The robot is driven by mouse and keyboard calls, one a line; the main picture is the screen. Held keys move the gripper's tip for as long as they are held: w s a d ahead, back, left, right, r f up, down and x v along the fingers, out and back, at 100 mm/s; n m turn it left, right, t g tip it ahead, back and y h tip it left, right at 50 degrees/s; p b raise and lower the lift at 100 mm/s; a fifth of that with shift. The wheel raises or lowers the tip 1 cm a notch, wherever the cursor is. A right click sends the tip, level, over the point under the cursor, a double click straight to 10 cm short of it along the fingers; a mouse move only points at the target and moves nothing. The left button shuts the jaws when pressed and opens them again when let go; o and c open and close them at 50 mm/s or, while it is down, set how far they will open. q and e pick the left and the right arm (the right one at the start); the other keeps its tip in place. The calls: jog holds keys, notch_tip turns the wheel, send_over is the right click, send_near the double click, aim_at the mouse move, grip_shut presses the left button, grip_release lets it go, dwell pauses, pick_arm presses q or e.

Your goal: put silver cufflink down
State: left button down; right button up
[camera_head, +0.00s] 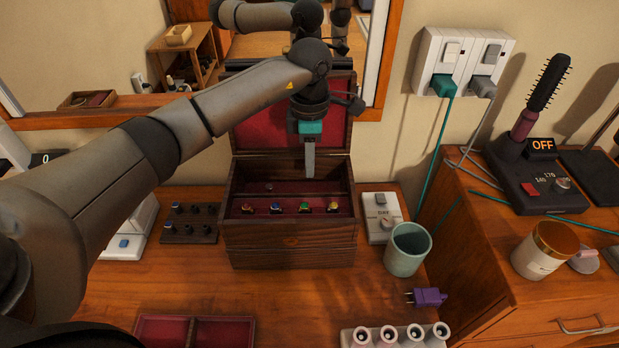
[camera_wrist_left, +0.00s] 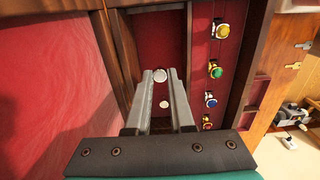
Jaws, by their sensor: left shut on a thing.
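My left gripper (camera_head: 308,174) reaches down from above into the open wooden jewelry box (camera_head: 290,245), over its rear compartment. In the left wrist view, its fingers (camera_wrist_left: 160,78) are shut on a small round silver cufflink (camera_wrist_left: 160,75) at their tips. The head view does not show this held cufflink clearly. A second small pale round piece (camera_wrist_left: 164,104) lies in the red-lined compartment below; it also shows in the head view (camera_head: 268,186). Whether the held cufflink touches the compartment floor, I cannot tell. My right gripper is not in view.
Several coloured rings (camera_head: 304,207) sit in the box's front row. The raised red-lined lid (camera_head: 262,130) stands behind my gripper. A green cup (camera_head: 408,250), a purple plug (camera_head: 428,297) and a red-lined tray (camera_head: 222,333) are nearby.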

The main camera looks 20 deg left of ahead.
pick_arm(q)
jog(key=shift+f, duration=2.4)
jog(key=shift+f+b, duration=0.1)
jog(key=shift+b, duration=0.25)
jog(key=shift+f, duration=0.15)
jog(key=c, duration=0.8)
grip_release()
jog(key=shift+r, duration=0.35)
notch_tip(320, 180, up, 12)
jog(key=shift+f+p, duration=0.1)
jog(key=shift+p, duration=0.55)
